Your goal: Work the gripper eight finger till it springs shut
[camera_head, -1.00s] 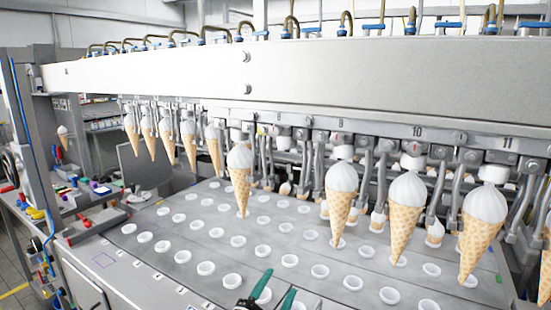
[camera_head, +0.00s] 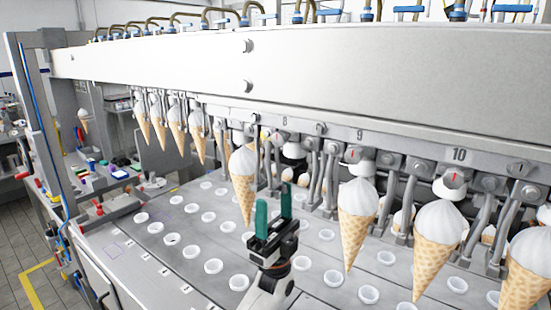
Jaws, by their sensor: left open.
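The label 8 (camera_head: 285,122) is on the rail of the machine. Below it hang the grey metal fingers of gripper eight (camera_head: 278,160), with no cone seen between them. Whether these fingers stand apart or closed is too small to tell. My left gripper (camera_head: 274,205) points up with its two green-tipped fingers apart and empty. It is in front of and below gripper eight, and appears apart from it. My right gripper is not in view.
A filled cone (camera_head: 243,185) hangs just left of gripper eight, and another cone (camera_head: 358,222) hangs to its right under label 9. More cones hang along both sides. Below is a grey plate (camera_head: 185,262) with rows of white cups. The long beam (camera_head: 330,75) spans above.

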